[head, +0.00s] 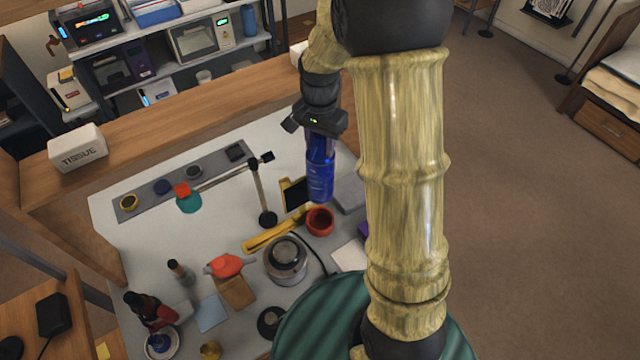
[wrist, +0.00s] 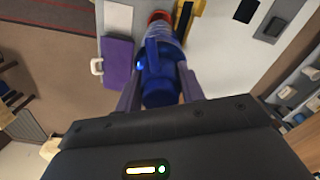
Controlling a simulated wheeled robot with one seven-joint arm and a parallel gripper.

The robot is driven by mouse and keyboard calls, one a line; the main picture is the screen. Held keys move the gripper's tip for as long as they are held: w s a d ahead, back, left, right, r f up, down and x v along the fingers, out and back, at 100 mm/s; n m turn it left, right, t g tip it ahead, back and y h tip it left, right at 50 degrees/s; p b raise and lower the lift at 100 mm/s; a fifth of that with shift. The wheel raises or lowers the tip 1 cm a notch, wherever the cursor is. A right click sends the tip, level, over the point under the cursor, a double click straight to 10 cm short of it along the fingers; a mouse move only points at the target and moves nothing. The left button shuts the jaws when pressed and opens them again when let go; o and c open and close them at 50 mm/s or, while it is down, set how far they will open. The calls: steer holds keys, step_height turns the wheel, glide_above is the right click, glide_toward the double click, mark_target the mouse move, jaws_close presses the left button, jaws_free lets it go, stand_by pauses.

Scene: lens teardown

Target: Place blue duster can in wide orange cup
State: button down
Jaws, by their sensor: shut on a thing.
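The blue duster can (head: 320,175) hangs upright from my gripper (head: 320,132) in the head view. In the wrist view my gripper (wrist: 158,90) is shut on the blue can (wrist: 160,78), one finger on each side. The wide orange cup (head: 320,220), red-orange with a dark inside, stands on the white table just below the can in the head view. In the wrist view the cup (wrist: 160,18) shows partly beyond the can's far end. The can appears above the cup, with a small gap between them in the head view.
A yellow bar (head: 272,232) and a black lamp stand (head: 267,215) are left of the cup. A silver round pot (head: 286,262) stands in front. A purple case (wrist: 117,62) lies beside the cup. A grey tray (head: 215,172) holds small parts at the back.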

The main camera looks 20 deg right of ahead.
mark_target(320, 187)
step_height(320, 187, down, 13)
steer(key=p, duration=0.3)
steer(key=shift+w+f, duration=0.1)
steer(key=shift+f, duration=0.1)
steer(key=shift+f+p, duration=0.65)
steer(key=shift+f, duration=1.2)
steer(key=shift+f, duration=0.15)
steer(key=c, duration=0.9)
jaws_free()
